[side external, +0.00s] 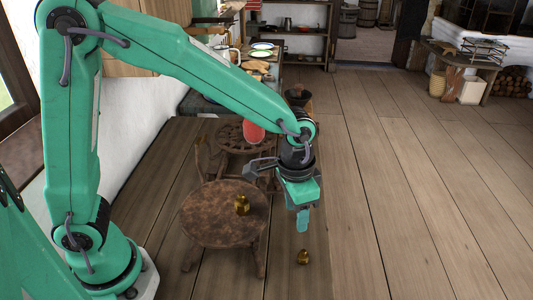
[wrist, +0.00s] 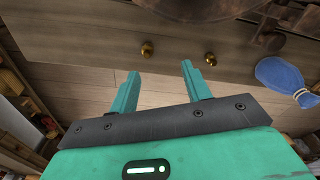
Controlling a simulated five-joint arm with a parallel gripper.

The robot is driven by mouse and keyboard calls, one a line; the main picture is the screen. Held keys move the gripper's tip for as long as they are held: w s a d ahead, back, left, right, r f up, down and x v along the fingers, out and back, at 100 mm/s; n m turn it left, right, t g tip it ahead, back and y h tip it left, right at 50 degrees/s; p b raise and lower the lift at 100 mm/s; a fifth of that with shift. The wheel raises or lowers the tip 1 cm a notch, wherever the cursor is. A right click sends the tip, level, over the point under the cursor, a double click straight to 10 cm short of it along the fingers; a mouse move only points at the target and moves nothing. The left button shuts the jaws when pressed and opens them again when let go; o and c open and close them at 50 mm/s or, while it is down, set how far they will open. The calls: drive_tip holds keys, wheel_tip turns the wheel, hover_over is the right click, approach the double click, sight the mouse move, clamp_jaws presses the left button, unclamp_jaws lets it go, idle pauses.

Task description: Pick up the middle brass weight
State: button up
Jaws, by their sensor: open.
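My gripper (side external: 303,222) hangs fingers down, to the right of the stool and above the second weight in the picture. The wrist view shows its two fingers (wrist: 160,69) apart with nothing between them. Beyond the tips are two brass weights, one left (wrist: 147,49) and one right (wrist: 210,58).
A wooden chair (side external: 204,160) and a red object (side external: 253,132) are behind the stool. A blue sack (wrist: 285,78) is at the right in the wrist view. The plank floor (side external: 430,200) to the right is clear. Shelves (side external: 300,45) stand at the back.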

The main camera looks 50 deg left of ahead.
sight(304, 251)
drive_tip(key=shift+m+g, duration=0.3)
drive_tip(key=shift+g, duration=0.1)
drive_tip(key=d+f, duration=0.1)
drive_tip(key=f, duration=0.1)
drive_tip(key=d+f, duration=0.1)
drive_tip(key=d, duration=0.1)
drive_tip(key=shift+w+d+f, duration=0.1)
drive_tip(key=shift+w+f, duration=0.05)
drive_tip(key=shift+f, duration=4.2)
drive_tip(key=shift+c, duration=0.5)
clamp_jaws()
